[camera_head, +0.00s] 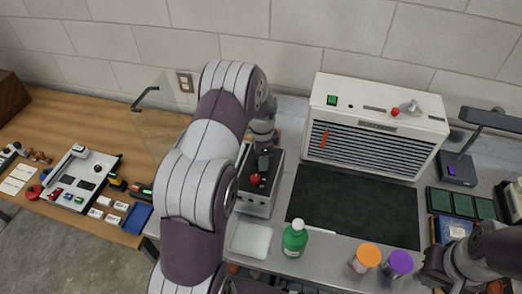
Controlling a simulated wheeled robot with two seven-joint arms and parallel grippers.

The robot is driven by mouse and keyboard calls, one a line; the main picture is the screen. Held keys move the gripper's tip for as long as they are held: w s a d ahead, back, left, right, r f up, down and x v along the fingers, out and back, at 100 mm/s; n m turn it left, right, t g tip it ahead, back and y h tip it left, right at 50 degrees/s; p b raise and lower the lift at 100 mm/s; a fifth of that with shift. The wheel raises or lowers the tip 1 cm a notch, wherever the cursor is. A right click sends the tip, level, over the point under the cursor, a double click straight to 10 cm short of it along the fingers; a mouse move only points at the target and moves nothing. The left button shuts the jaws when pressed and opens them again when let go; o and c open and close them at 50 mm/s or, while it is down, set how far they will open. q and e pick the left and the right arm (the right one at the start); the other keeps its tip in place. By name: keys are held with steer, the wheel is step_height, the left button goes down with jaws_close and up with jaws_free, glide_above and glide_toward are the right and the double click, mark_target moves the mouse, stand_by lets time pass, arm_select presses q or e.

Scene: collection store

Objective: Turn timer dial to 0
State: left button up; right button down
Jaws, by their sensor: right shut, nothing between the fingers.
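No dial marking is legible at this size. A small red knob (255,180) sits on top of a grey metal box (256,203) in the middle. A silver knob (410,107) sits at the right of a white slatted cabinet's (431,124) top, beside a red button (395,112). My left arm reaches over the bench, and its gripper (264,155) is at the back of the grey box, near the red knob. The arm partly hides it; its fingers are unclear. My right gripper (434,272) is shut and empty at the lower right, away from both knobs.
A green bottle (295,238), an orange-lidded jar (367,256) and a purple-lidded jar (398,263) stand along the front. A white tray (250,240) lies before the grey box. A dark mat (358,212) is bare. A lamp (459,168) stands at right.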

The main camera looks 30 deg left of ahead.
arm_select(q)
step_height(320, 180, up, 6)
steer(key=shift+d+b, duration=0.1)
steer(key=shift+b, duration=1.15)
step_height(320, 180, up, 6)
steer(key=shift+s+r+b, duration=0.15)
steer(key=shift+s+b, duration=0.15)
